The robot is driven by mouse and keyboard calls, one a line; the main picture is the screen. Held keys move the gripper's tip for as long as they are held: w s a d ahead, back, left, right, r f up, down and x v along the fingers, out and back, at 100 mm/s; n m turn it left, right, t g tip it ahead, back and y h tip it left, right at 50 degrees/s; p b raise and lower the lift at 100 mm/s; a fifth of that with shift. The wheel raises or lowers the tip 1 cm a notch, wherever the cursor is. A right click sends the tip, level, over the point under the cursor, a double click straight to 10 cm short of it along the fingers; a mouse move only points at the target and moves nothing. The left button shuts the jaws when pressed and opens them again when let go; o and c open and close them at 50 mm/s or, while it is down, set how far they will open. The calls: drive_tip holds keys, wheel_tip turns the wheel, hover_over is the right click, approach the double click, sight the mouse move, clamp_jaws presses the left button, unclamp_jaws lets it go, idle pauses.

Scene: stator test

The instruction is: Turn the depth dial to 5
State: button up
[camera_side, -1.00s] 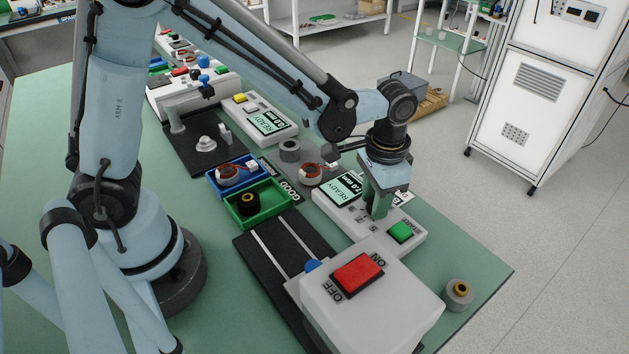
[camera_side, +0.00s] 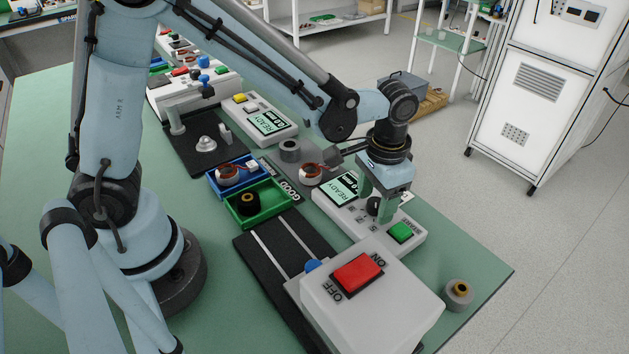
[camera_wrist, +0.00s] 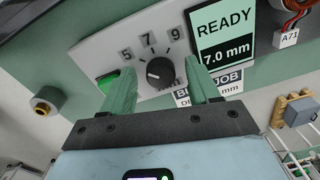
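The depth dial (camera_wrist: 159,72) is a round black knob with a white mark on a pale control box (camera_wrist: 185,25). The figures 5, 7 and 9 stand around it in the wrist view. The display (camera_wrist: 222,38) reads READY and 7.0 mm. My gripper (camera_wrist: 161,86) is open, with one green finger on each side of the dial and a gap to it on both sides. In the side view the dial (camera_side: 373,206) shows between the fingers of my gripper (camera_side: 376,205). The fingers partly hide the box there.
A green button (camera_side: 401,232) sits on the box close to the gripper. A larger box with a red ON/OFF switch (camera_side: 357,272) stands in front. Green (camera_side: 259,212) and blue (camera_side: 226,187) trays lie to the left. A small round part (camera_side: 459,293) stands near the table edge.

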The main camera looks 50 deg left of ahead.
sight(376, 204)
wheel_tip(376, 204, up, 12)
drive_tip(key=shift+d, duration=0.2)
idle(0.7)
drive_tip(key=shift+s, duration=0.1)
drive_tip(key=s+a+f+n+t, duration=0.1)
drive_tip(key=s+a+n+t, duration=0.1)
drive_tip(key=s+a+t, duration=0.5)
drive_tip(key=s+a, duration=0.1)
drive_tip(key=a, duration=0.4)
drive_tip(key=shift+f, duration=0.25)
